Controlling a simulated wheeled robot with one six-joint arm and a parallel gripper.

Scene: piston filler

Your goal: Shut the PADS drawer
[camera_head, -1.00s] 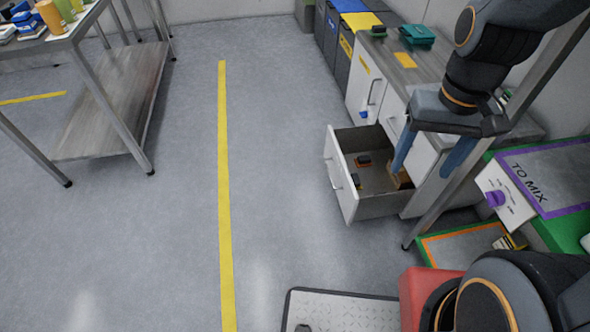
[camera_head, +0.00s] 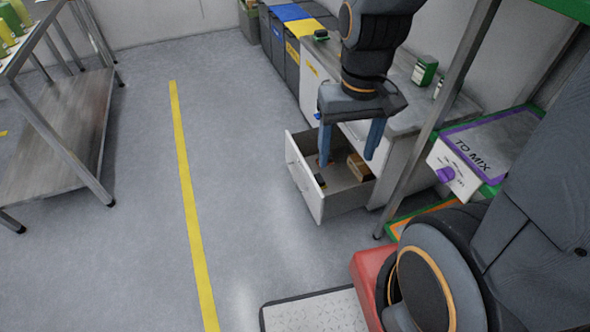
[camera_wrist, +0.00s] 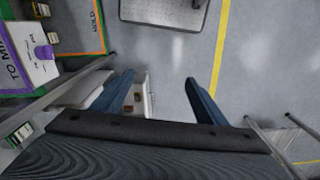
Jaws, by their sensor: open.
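An open drawer (camera_head: 306,190) juts out from the white cabinet under the grey worktop in the head view. Its white front has a bar handle; I can read no label on it. Inside lie a brown block (camera_head: 359,167) and small dark items. My gripper (camera_head: 348,160) is open and empty, fingers pointing down, and in the picture it overlaps the drawer's interior. I cannot tell its height over the drawer. In the wrist view, part of the drawer (camera_wrist: 147,92) shows between the blue fingers, close to the left one.
Blue and yellow-topped bins (camera_head: 290,38) stand beyond the cabinet. A metal table (camera_head: 75,130) is at left. The floor in front of the drawer is clear.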

